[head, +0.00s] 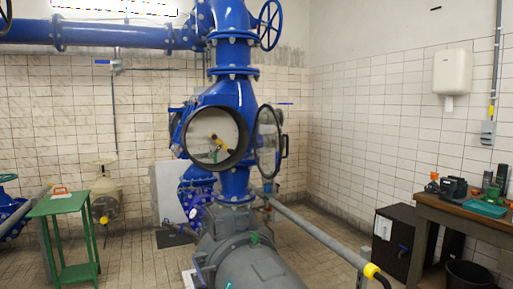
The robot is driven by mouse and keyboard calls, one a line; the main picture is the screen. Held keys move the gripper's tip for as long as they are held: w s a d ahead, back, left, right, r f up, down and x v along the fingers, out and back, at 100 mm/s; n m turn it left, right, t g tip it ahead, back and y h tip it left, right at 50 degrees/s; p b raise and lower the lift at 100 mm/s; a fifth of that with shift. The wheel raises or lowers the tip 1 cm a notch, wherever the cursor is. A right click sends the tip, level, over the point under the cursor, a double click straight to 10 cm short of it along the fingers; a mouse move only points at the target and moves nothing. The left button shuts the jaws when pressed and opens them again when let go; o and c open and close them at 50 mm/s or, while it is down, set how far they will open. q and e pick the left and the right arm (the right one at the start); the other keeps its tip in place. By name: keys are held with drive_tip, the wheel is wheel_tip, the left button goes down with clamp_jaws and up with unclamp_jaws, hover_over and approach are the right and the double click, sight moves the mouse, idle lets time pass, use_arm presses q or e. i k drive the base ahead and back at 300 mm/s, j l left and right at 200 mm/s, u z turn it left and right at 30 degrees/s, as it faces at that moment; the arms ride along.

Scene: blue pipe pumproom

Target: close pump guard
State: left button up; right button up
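The pump guard (268,142) is a round, dark-rimmed clear cover with a black handle on its right side. It stands swung open to the right of a round, dark-rimmed opening (243,160) in the blue pump housing (236,92). The opening faces me, and a small yellow and black part (222,142) with some green near it shows inside. The guard is seen nearly edge-on, apart from the opening's rim except near its hinge side. Neither of my grippers shows in the head view.
A grey rail (318,229) with a yellow-banded end runs toward me at the right. A grey casing (250,262) lies below the pump. A green table (62,205) stands left, and a workbench (462,216) with tools stands right beside a black cabinet (396,243).

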sight(281, 136)
drive_tip(key=l+u, duration=0.2)
drive_tip(key=l, duration=0.35)
drive_tip(key=l+u, duration=0.2)
drive_tip(key=l, duration=0.35)
drive_tip(key=l+u, duration=0.2)
drive_tip(key=l, duration=0.35)
drive_tip(key=k+l+u, duration=0.25)
drive_tip(key=l, duration=0.3)
drive_tip(key=i+l+u, duration=0.1)
drive_tip(key=l, duration=0.25)
drive_tip(key=i+l, duration=0.2)
drive_tip(key=l, duration=0.15)
drive_tip(key=i+l+u, duration=0.15)
drive_tip(key=l, duration=0.25)
drive_tip(key=i+l, duration=0.15)
drive_tip(key=l, duration=0.2)
drive_tip(key=i+l+u, duration=0.15)
drive_tip(key=l, duration=0.25)
drive_tip(key=i+l+u, duration=0.1)
drive_tip(key=l, duration=0.3)
